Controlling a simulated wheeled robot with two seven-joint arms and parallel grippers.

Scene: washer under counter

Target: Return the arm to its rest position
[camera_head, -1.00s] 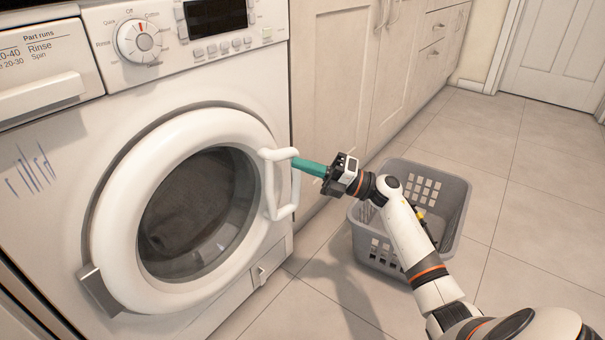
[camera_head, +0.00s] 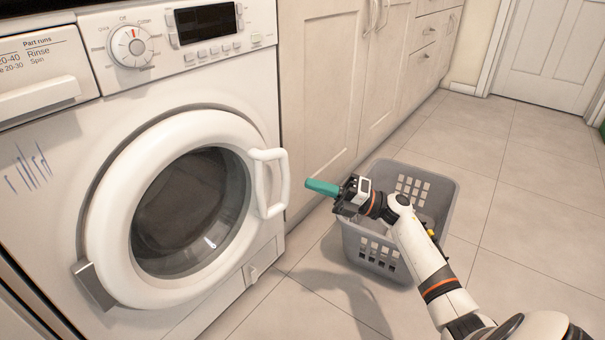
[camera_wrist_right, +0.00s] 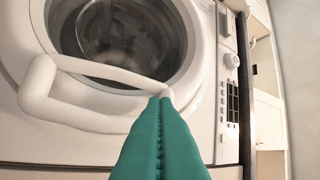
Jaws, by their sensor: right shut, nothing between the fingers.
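My right gripper (camera_head: 322,188) has teal fingers that are shut with nothing between them. In the head view it is in the air to the right of the washer door handle (camera_head: 281,183), apart from it. My right arm (camera_head: 425,255) reaches in from the lower right. In the right wrist view the shut fingers (camera_wrist_right: 160,100) point toward the washer door (camera_wrist_right: 120,40), with the white handle (camera_wrist_right: 50,100) across the front. In the head view the round washer door (camera_head: 110,220) looks shut. My left gripper is not in view.
A grey laundry basket (camera_head: 448,190) stands on the floor behind and below my right arm. Pale cabinets (camera_head: 318,90) run along the wall to the right of the washer. The tiled floor (camera_head: 540,200) at the right is clear. A white door (camera_head: 545,50) is at the back.

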